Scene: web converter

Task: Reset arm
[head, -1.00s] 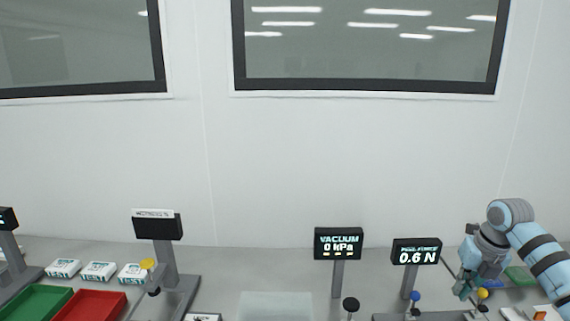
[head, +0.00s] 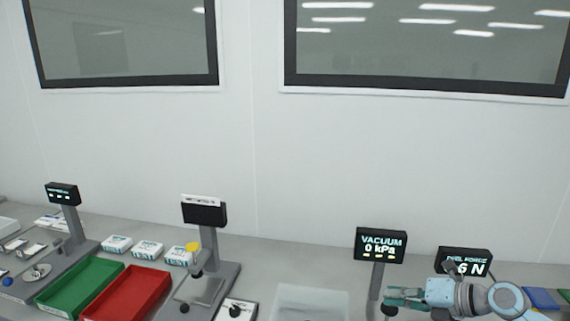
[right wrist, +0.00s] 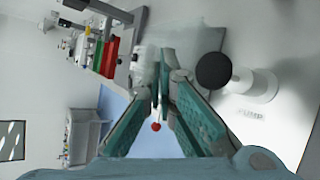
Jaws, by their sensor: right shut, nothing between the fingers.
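My right gripper (head: 392,297) is at the lower right of the head view, in front of the peel force display (head: 465,262) and partly covering it. Its fingers point left, near the foot of the vacuum display (head: 381,244), which reads 0 kPa. In the right wrist view the teal fingers (right wrist: 158,90) are closed together with nothing between them. A black round knob (right wrist: 213,70) on a white base stands beside the fingers there. My left gripper is in neither current view.
A green tray (head: 52,306) and a red tray (head: 162,277) stand at the left, with white boxes (head: 147,249) behind them. A grey stand with a dark screen (head: 204,212) stands right of the red tray. A translucent tray (head: 310,290) lies left of my right gripper.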

